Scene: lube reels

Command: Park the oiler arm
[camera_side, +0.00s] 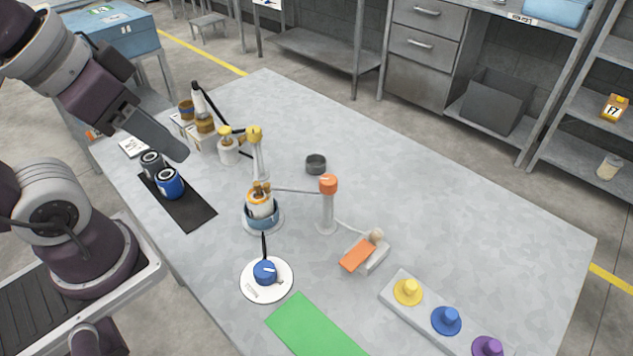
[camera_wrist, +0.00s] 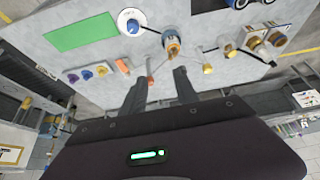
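A pale post (camera_side: 326,212) with an orange cap (camera_side: 328,183) stands mid-table. A thin grey arm (camera_side: 296,191) runs from its cap to the top of a white and orange reel (camera_side: 261,206) seated in a blue round base. Whether the arm's tip touches the reel is too small to tell. The reel (camera_wrist: 172,46) and orange cap (camera_wrist: 150,79) also show in the wrist view. My gripper (camera_wrist: 162,75) is open and empty, with its fingers apart. In the side view, my gripper (camera_side: 182,154) is high at upper left, well away from the post.
A yellow-topped white post (camera_side: 257,155) stands behind the reel. An orange pad (camera_side: 357,254) on a grey block, a white disc with a blue knob (camera_side: 265,271), a green mat (camera_side: 315,328) and a strip of coloured knobs (camera_side: 446,320) lie nearer. Blue and dark cans stand on a black mat (camera_side: 190,211). The right tabletop is clear.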

